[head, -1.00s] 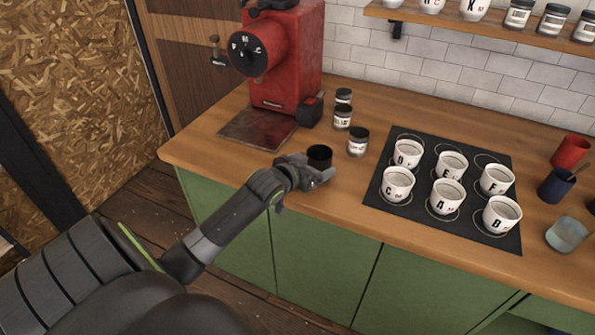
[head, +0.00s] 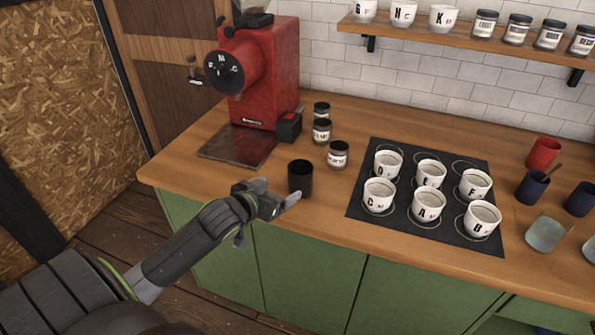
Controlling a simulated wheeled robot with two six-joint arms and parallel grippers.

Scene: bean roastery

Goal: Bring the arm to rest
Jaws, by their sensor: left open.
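My left arm reaches in from the lower left. Its gripper (head: 280,203) is open and empty, over the front edge of the wooden counter (head: 330,215). A black cup (head: 300,177) stands upright on the counter just beyond the gripper, with a small gap seeming to lie between them. My right gripper does not show.
A red grinder (head: 262,75) stands behind on the counter, with a dark tray (head: 237,147) in front. Several small jars, one of them a labelled jar (head: 338,155), stand beside it. A black mat (head: 365,212) with several white lettered cups lies to the right.

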